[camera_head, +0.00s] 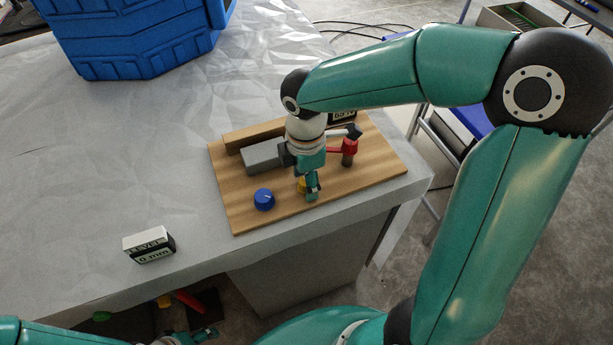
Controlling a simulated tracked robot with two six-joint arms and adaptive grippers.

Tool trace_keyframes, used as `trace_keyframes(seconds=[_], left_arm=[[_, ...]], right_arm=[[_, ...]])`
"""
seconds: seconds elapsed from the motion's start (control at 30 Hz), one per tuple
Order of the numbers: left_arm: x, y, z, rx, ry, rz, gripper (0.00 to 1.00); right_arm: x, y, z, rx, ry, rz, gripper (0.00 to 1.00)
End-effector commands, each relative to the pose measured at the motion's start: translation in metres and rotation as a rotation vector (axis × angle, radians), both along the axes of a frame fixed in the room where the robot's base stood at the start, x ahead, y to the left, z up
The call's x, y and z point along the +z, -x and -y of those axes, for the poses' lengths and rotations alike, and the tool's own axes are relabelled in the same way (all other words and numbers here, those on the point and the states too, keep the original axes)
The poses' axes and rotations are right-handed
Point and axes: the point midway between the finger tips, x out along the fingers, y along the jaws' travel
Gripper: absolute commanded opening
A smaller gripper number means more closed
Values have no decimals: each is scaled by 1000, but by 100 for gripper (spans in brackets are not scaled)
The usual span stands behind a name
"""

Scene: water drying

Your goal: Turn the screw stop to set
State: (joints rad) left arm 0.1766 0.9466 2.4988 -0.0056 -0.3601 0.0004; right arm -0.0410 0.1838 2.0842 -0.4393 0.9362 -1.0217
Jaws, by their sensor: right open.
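A wooden board (351,193) lies near the table's front right corner. A blue knob (264,199) with a white mark sits at its front left. A grey block (263,158) lies behind the knob, against a wooden rail (251,134). A yellow part (301,186) shows partly behind my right gripper (308,189). That gripper points down over the board, open; I cannot tell whether it touches the yellow part. Which piece is the screw stop is unclear. My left gripper (205,334) is at the bottom edge, below the table edge, mostly cut off.
A red-topped post (349,149) with a dark-headed lever stands right of my gripper. A display (343,116) is partly hidden behind my arm. A small block display (149,245) reading "0 mm" stands front left. A blue crate (140,45) is at the back left. The left table is clear.

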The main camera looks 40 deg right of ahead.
Motion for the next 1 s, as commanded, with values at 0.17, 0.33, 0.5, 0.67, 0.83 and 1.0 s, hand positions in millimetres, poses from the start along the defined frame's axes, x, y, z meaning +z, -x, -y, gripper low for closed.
trace_keyframes(seconds=[0.17,0.33,0.5,0.67,0.83,1.0], left_arm=[[0,0,0,0,0,0,64],[0,0,0,0,0,0,64],[0,0,0,0,0,0,64],[-1,0,0,0,0,0,64],[-3,0,0,0,0,0,64],[-7,0,0,0,0,0,64]], right_arm=[[0,0,0,0,0,0,45],[0,0,0,0,0,0,17],[1,0,0,0,0,0,0],[0,0,0,-8,0,0,0],[0,0,0,-49,0,1,0],[0,0,0,-137,0,1,0]])
